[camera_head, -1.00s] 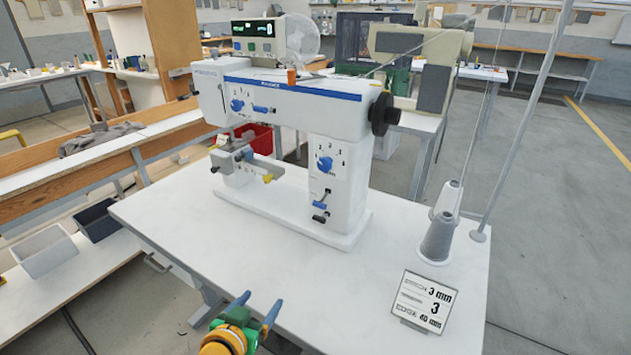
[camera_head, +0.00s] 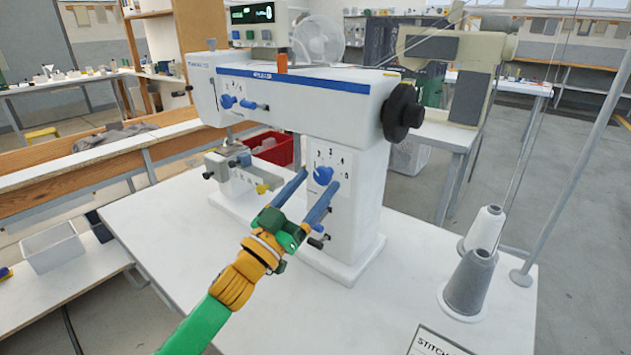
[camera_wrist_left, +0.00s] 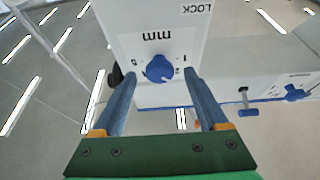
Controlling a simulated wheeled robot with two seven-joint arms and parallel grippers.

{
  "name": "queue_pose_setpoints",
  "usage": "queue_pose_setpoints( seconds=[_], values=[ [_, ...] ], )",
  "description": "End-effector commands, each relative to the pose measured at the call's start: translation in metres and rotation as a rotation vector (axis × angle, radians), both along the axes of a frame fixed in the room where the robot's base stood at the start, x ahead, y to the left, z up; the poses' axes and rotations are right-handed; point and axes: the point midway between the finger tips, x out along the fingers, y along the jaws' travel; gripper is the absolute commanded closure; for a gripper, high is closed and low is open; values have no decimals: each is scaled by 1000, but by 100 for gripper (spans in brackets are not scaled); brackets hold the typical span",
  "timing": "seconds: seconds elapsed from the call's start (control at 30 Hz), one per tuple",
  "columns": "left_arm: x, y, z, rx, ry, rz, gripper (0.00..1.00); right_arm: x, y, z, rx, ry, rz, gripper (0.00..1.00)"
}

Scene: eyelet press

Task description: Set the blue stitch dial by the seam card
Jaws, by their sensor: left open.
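The blue stitch dial (camera_head: 323,175) sits on the front of the white machine's right column, with numbers around it. It also shows in the left wrist view (camera_wrist_left: 159,69), where the numbers and "mm" appear upside down. My left gripper (camera_head: 318,193) is open, its two blue fingers pointing at the column. In the left wrist view the fingers (camera_wrist_left: 158,78) stand on either side of the dial, with gaps between. I cannot tell whether they touch the column. The seam card (camera_head: 432,343) is at the bottom edge, mostly cut off. My right gripper is not in view.
Another blue dial (camera_head: 228,101) is on the machine's upper arm. A small lever (camera_head: 317,241) sits below the stitch dial, close to my gripper. Thread cones (camera_head: 468,285) stand at the right. The white table (camera_head: 170,215) is clear at front left.

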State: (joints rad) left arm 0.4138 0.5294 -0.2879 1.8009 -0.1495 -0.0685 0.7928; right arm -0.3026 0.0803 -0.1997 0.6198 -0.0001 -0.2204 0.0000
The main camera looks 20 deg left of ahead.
Motion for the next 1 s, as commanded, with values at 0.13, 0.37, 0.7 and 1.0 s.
queue_pose_setpoints(
  seconds=[0.13,0.37,0.7,1.0],
  values=[
    [5,-3,2,1,1,-1,24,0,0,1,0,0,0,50],
    [5,-2,1,1,2,0,40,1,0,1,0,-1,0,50],
    [5,-2,1,2,1,1,100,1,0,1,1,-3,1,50],
    [6,-1,3,89,-30,1,100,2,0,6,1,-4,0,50]
  ],
)
